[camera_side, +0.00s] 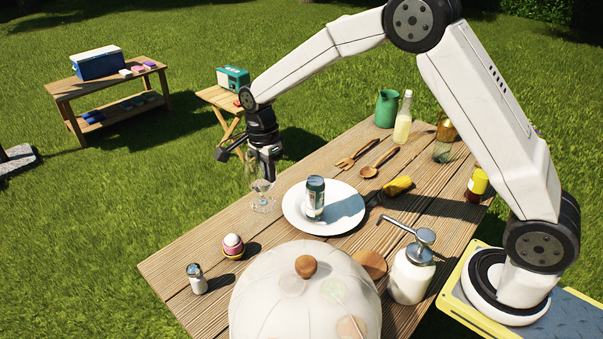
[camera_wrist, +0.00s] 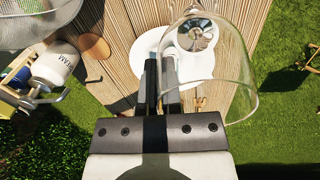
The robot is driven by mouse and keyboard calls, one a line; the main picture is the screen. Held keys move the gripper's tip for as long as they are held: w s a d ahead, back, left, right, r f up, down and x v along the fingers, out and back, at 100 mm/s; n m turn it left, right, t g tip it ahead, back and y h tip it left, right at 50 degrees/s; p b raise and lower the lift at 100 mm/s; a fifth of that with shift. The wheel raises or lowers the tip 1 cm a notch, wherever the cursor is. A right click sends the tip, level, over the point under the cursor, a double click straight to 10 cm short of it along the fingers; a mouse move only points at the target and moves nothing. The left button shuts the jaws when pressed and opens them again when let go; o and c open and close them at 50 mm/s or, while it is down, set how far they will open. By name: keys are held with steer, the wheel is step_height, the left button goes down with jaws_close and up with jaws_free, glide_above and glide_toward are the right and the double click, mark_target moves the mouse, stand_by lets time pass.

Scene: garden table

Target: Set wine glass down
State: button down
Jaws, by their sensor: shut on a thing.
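The wine glass (camera_side: 262,187) is clear and looks upright at the far left edge of the wooden table (camera_side: 200,250). In the side view I cannot tell whether its foot touches the planks. My gripper (camera_side: 264,172) is directly above and around the glass, shut on it. In the wrist view my gripper's two dark fingers (camera_wrist: 164,85) are close together, and the glass's large clear bowl (camera_wrist: 240,85) shows to their right. The glass's gripped part is hard to make out.
A striped egg (camera_side: 233,245), a shaker (camera_side: 197,278), a mesh dome (camera_side: 265,300) and a pump bottle (camera_side: 410,272) are nearer. Bare planks lie between glass and egg.

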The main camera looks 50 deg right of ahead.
glide_above(253, 199)
steer(key=f, duration=0.6)
steer(key=shift+w, duration=0.35)
steer(key=shift+w+f, duration=0.4)
steer(key=shift+f, duration=0.1)
steer(key=shift+w+f, duration=0.15)
steer(key=shift+f, duration=0.7)
steer(key=shift+w+f, duration=0.1)
steer(key=shift+f, duration=0.9)
steer(key=c, duration=0.8)
jaws_free()
